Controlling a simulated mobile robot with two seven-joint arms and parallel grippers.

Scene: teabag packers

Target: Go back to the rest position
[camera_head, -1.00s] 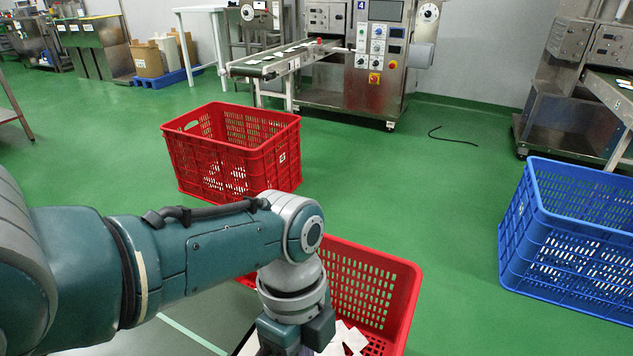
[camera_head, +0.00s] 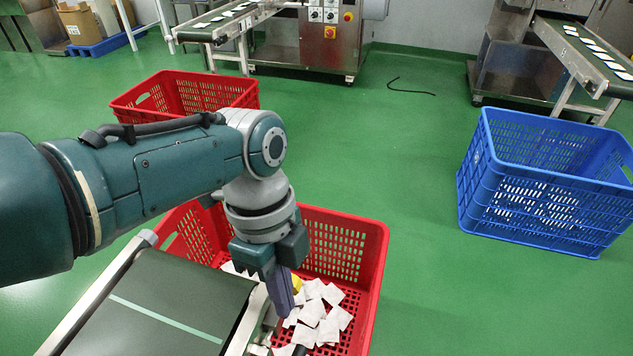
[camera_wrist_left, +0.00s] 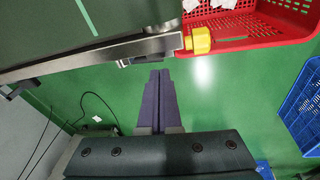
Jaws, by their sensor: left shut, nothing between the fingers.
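My left gripper (camera_head: 281,303) reaches in from the left in the head view and points down in front of the near red crate (camera_head: 372,265). In the left wrist view its two purple-grey fingers (camera_wrist_left: 158,84) are together with nothing between them, above the green floor and beside the end of a conveyor. My right gripper is in neither view.
The dark conveyor belt (camera_head: 165,290) ends beside the near red crate, which holds several white teabags (camera_head: 318,312). Another red crate (camera_head: 240,95) stands behind my arm.

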